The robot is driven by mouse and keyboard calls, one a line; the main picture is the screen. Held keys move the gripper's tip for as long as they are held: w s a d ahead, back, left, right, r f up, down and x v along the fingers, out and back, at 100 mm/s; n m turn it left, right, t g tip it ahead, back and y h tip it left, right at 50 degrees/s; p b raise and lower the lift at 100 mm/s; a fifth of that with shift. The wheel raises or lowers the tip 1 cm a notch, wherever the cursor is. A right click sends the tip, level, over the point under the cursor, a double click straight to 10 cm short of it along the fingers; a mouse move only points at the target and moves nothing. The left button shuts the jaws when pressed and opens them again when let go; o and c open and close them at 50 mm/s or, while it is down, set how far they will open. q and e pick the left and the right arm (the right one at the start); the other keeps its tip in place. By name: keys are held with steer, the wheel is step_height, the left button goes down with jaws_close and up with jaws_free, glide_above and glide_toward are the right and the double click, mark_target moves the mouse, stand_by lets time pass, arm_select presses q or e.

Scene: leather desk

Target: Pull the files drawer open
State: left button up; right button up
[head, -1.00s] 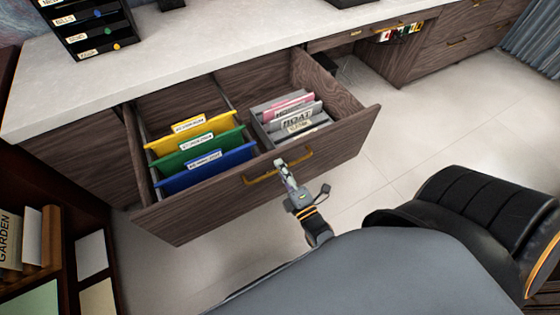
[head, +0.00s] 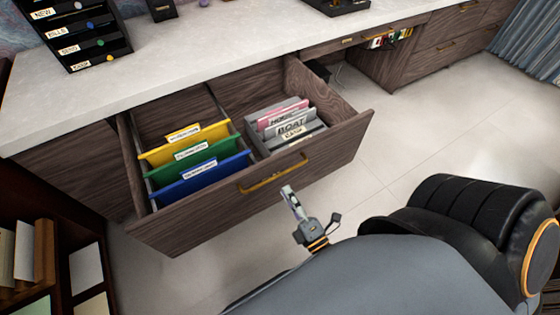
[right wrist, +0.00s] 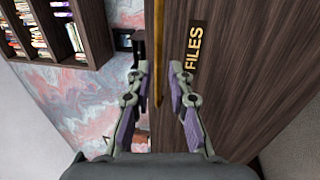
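The files drawer (head: 215,213) is a dark wood drawer, pulled well out from under the desk. Its brass handle (head: 272,177) is on the front face; the handle also shows as a gold bar in the right wrist view (right wrist: 158,35), with the FILES label (right wrist: 194,46) beside it. My right gripper (head: 288,191) is in front of the drawer, just clear of the handle. In the right wrist view its two fingers (right wrist: 160,78) are apart, with nothing gripped between them. My left gripper is not in view.
Yellow, green and blue folders (head: 195,160) and a grey file holder (head: 285,130) are inside the drawer. A black chair (head: 465,225) stands at the right. A low bookcase (head: 50,240) is at the left. Pale floor (head: 420,140) is open beyond the drawer.

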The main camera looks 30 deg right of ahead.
steer(key=s, duration=0.2)
steer(key=s+f, duration=0.1)
steer(key=s, duration=0.1)
steer(key=shift+s, duration=0.3)
steer(key=s+d+f+m+g, duration=0.15)
steer(key=f+m+g, duration=0.25)
steer(key=f, duration=0.7)
steer(key=s+d+f+m+g, duration=0.1)
steer(key=s+f+m+g, duration=0.25)
steer(key=f, duration=0.75)
steer(key=s+d+f+m+g, duration=0.15)
steer(key=f+m+g, duration=0.3)
steer(key=f, duration=0.65)
steer(key=s+d+f+m+g, duration=0.3)
steer(key=s+f+m+g, duration=0.3)
steer(key=s, duration=0.4)
step_height(320, 180, up, 12)
steer(key=s+g+p, duration=0.1)
steer(key=s+p, duration=0.1)
steer(key=p, duration=1.2)
steer(key=shift+s+d+r+h, duration=0.15)
steer(key=shift+s+r+h, duration=0.1)
steer(key=shift+h, duration=0.15)
